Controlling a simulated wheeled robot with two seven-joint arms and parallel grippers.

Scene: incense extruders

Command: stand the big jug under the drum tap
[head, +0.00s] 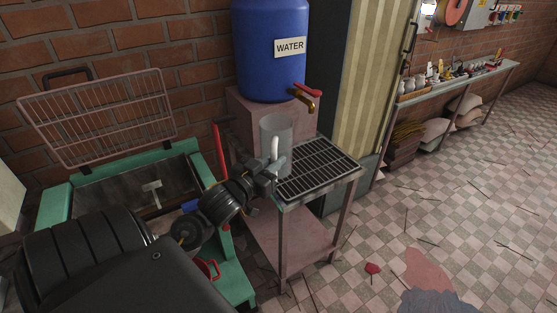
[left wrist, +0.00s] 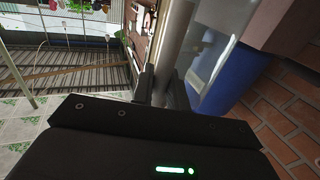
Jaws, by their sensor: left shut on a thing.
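The big jug (head: 277,130) is a clear grey cylinder with a pale handle, upright in the head view. My left gripper (head: 271,168) is shut on the jug's handle; in the left wrist view its fingers (left wrist: 161,86) close around the pale handle bar, with the clear jug wall (left wrist: 208,45) beside it. The jug is at the left back part of the black grate (head: 318,168); I cannot tell whether its base touches the grate. The blue drum (head: 270,48) marked WATER has a brass tap with a red lever (head: 306,93), right of the jug. My right gripper is not in view.
The drum sits on a pinkish block (head: 242,108) behind the metal stand (head: 282,245). A green-framed bin (head: 55,205) with a raised wire lid (head: 98,118) is on the left. A shelf bench (head: 470,80) stands at the far right. The grate's right part is clear.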

